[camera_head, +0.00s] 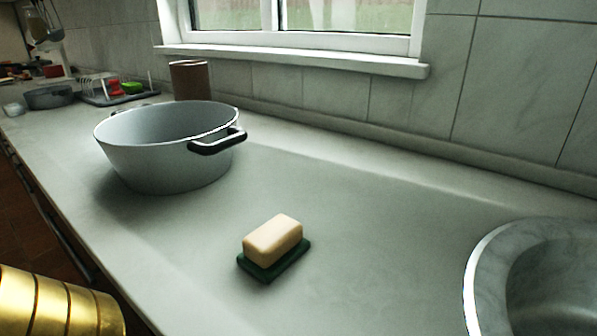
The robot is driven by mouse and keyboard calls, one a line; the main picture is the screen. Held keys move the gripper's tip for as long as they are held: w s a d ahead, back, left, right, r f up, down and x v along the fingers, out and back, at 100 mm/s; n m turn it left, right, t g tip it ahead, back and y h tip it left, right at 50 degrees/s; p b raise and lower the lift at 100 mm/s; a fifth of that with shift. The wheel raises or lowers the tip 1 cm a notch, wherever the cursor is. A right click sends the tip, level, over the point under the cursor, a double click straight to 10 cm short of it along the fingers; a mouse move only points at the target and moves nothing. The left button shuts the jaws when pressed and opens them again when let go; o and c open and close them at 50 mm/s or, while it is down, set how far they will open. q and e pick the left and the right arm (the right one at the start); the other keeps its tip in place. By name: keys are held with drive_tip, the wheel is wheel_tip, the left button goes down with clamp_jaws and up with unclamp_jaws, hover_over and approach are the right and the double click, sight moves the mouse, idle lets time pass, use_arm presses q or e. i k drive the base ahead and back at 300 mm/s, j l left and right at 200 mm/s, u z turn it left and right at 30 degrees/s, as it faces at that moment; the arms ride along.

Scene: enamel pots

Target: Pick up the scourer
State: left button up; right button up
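A flat dark green pad (259,271) lies on the grey worktop in the camera_head view, below the middle. A cream block with rounded edges (272,240) rests on top of it and covers most of it. The green pad looks like the scourer; I cannot tell if the block is a separate piece or part of it. Neither of my grippers shows in this view.
A large grey pot (165,155) with black handles stands to the left behind the block. A round grey basin or bowl (490,262) is at the lower right. A brown canister (189,81) stands by the wall. The worktop (345,215) around the pad is clear.

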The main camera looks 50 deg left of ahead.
sight(267, 252)
drive_tip(key=u, duration=1.25)
drive_tip(key=j+z, duration=0.15)
drive_tip(key=j, duration=0.35)
